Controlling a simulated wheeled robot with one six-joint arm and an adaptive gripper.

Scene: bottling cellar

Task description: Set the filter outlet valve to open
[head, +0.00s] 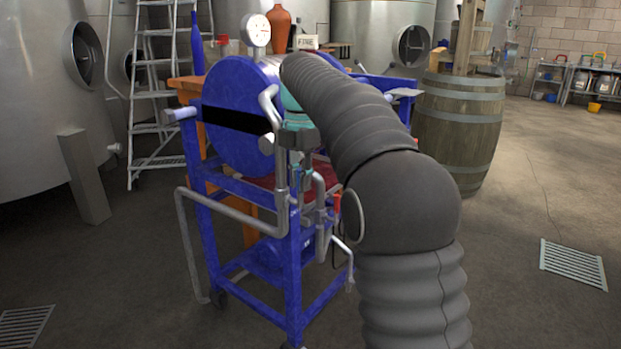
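The filter is a blue wheeled unit (232,150) with a round blue end plate, a black band and a pressure gauge (257,31) on top. Grey pipes (281,165) run down its front. A small red handle (337,202) shows on the pipework low at the right, beside my arm. I cannot tell whether it belongs to the outlet valve, nor its setting. My grey-sleeved arm reaches from the lower right to the filter's front. My gripper (296,139) appears as a dark shape below a teal ring, close to the upper pipes. Its fingers are too unclear to tell contact or opening.
A wooden barrel (459,125) stands right of the filter. A metal ladder (157,90) and steel tanks (35,100) stand behind and left. A grey post (83,177) leans at left. Floor grates (573,264) lie at both sides. The right floor is open.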

